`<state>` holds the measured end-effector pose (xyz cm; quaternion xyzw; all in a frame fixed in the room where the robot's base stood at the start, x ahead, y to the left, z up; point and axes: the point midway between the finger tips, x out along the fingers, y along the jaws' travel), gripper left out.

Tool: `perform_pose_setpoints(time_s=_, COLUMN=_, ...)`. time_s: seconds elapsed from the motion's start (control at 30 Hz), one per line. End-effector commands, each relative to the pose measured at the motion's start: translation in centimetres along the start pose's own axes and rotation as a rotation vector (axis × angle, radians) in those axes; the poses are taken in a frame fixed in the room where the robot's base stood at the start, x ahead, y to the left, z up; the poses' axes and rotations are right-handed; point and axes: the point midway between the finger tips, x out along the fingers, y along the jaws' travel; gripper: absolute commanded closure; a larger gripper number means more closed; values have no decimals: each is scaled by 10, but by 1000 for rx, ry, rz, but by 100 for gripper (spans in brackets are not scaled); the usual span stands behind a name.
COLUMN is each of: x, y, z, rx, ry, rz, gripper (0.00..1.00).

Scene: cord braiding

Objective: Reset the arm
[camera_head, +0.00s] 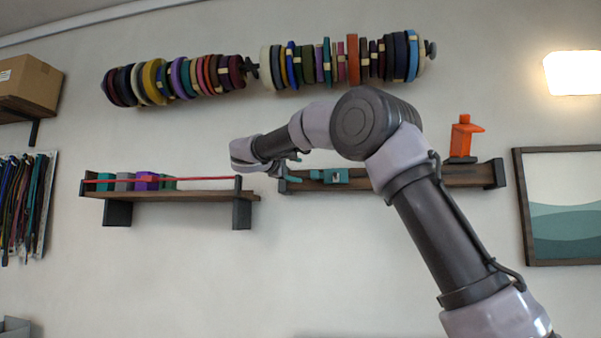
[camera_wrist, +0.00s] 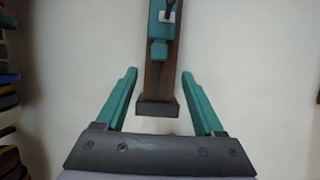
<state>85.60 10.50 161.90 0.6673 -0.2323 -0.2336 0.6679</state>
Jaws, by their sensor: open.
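My gripper (camera_wrist: 158,102) shows in the wrist view with its two teal fingers spread apart and nothing between them. The end of a dark wooden shelf (camera_wrist: 159,85) with a teal fixture (camera_wrist: 159,49) on it lies beyond the fingertips. In the head view my arm reaches up from the lower right and bends left. My gripper (camera_head: 292,170) is partly hidden there, close to the left end of the right shelf (camera_head: 450,178). A teal fixture (camera_head: 329,176) sits on that shelf.
A left shelf (camera_head: 165,195) holds several coloured blocks behind a red cord (camera_head: 205,179). Ribbon spools (camera_head: 187,77) hang above. An orange object (camera_head: 461,137) stands on the right shelf. A framed picture (camera_head: 565,205) hangs at the right. The wall below the shelves is bare.

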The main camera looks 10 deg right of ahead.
Motion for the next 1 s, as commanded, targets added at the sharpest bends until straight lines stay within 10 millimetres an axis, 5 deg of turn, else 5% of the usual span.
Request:
perform_pose_setpoints(time_s=0.57, x=4, y=-3, z=9, rx=10, ry=-5, rz=-25, gripper=30)
perform_pose_setpoints(time_s=0.67, x=18, y=-16, z=41, rx=47, ry=-21, rz=-115, gripper=30)
perform_pose_setpoints(time_s=0.8, x=33, y=-59, z=123, rx=169, ry=-61, rz=-361, gripper=30)
perform_pose_setpoints(time_s=1.0, x=-3, y=-136, z=239, rx=453, ry=-136, rz=-732, gripper=30)
